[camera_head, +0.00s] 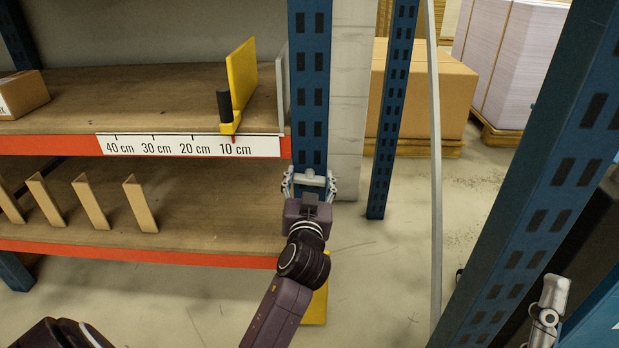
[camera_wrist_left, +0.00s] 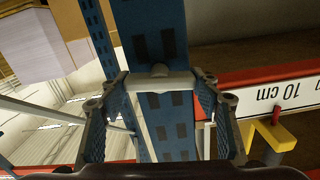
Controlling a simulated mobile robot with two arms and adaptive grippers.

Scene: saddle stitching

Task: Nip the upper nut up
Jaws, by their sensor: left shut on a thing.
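My left gripper (camera_head: 310,182) is at the front blue upright (camera_head: 309,95), just below the level of the upper shelf's red beam. It is shut on a pale metal bar (camera_head: 314,181) that lies crosswise in front of the upright. In the left wrist view the bar (camera_wrist_left: 150,83) spans between the two fingers of the left gripper (camera_wrist_left: 158,110), with a small rounded knob at its middle. No nut can be made out; the bar and gripper cover that part of the upright. Part of my right gripper (camera_head: 548,305) shows at the lower right; its fingertips are unclear.
The upper shelf (camera_head: 160,95) carries a yellow divider (camera_head: 241,75) with a black knob, and a scale strip (camera_head: 190,146) on its red beam. Several small brackets (camera_head: 90,205) stand on the lower shelf. Another blue upright (camera_head: 560,170) rises at right. Boxes stand behind.

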